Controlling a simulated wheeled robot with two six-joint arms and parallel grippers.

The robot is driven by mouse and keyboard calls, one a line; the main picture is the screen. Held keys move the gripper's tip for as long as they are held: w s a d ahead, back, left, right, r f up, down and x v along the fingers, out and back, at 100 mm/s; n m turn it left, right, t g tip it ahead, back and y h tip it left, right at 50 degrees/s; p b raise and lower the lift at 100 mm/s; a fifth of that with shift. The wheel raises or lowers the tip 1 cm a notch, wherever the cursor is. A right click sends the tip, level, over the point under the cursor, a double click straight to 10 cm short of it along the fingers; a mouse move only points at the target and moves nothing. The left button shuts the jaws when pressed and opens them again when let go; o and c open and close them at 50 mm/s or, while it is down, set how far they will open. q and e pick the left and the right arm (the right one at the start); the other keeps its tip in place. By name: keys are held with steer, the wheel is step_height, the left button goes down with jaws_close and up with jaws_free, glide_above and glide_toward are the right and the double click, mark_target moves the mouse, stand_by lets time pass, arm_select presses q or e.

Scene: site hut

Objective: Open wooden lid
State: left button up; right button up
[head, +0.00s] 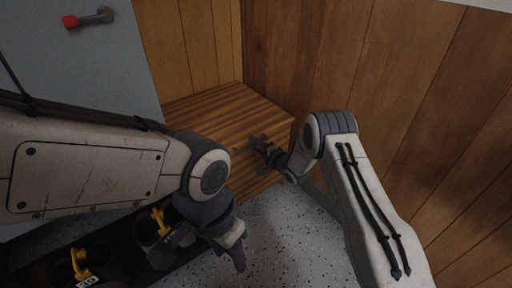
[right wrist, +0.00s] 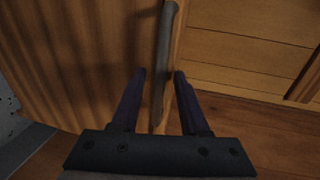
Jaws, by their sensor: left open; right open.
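The wooden lid (head: 215,108) is the slatted brown top of a low box in the corner and looks flat and closed. My right gripper (head: 257,147) is at the lid's right front edge, with its fingers open. In the right wrist view, a grey bar-shaped handle (right wrist: 165,45) runs between the two open fingers of my right gripper (right wrist: 160,76); I cannot tell whether they touch it. My right gripper hides the handle in the head view. My left gripper (head: 232,245) is open and empty, low over the floor in front of the box.
Plank walls (head: 330,60) stand close behind and to the right of the box. A grey panel with a red-tipped lever (head: 92,18) is at the upper left. A dark tray with yellow-handled items (head: 80,262) lies at the lower left. Speckled floor (head: 285,235) is clear between my arms.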

jaws_close()
stand_by(1.3)
